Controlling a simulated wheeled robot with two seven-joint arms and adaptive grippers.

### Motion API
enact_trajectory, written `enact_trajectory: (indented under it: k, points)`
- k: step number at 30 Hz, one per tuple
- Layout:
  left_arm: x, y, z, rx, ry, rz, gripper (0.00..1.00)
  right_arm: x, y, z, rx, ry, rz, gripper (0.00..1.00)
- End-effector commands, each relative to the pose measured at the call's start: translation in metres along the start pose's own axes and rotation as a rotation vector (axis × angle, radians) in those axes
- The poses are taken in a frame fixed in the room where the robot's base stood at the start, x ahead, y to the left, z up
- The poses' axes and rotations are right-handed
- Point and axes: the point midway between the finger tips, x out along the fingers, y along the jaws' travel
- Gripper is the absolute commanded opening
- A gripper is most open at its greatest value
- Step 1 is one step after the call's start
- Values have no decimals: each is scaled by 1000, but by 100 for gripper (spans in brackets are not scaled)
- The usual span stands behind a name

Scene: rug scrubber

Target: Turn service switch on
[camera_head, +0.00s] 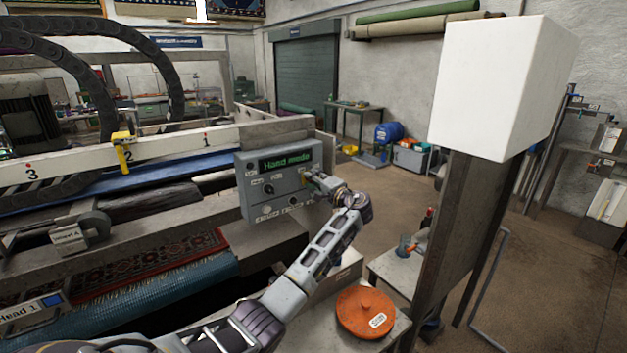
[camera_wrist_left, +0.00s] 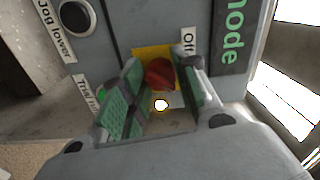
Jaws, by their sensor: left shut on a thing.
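The grey control panel (camera_head: 250,192) stands at the middle of the head view, with a lit green display (camera_head: 286,160) reading "Hand mode". My left gripper (camera_head: 318,180) is at the panel's right side and hides part of its face. In the left wrist view, a red knob (camera_wrist_left: 159,72) sits on a yellow plate (camera_wrist_left: 150,52), beside a partly hidden label starting "Of". My left gripper (camera_wrist_left: 162,88) has its green-padded fingers on both sides of the red knob and is shut on it. A small bright light (camera_wrist_left: 161,104) shows just below the knob.
A white box (camera_head: 495,85) on dark posts stands at the right. An orange lidded round thing (camera_head: 365,310) lies on a grey surface below my arm. A white rail (camera_head: 75,167) and a patterned rug (camera_head: 140,268) fill the left. The floor behind is partly clear.

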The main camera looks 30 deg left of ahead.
Motion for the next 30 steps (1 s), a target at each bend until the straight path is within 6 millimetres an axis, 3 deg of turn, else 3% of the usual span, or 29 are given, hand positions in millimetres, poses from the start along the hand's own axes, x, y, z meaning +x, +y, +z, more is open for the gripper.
enact_trajectory:
  k: [8,9,14,30]
  points:
    - [0,0,0,1,1,0,6,0,0,0,0,0,0,0]
    - [0,0,0,1,1,0,33,0,-1,0,0,0,-1,0]
    - [0,0,0,0,1,0,52,0,-3,-1,1,1,-4,0]
    - [-9,1,0,0,1,0,52,0,-4,-1,0,1,-4,0]
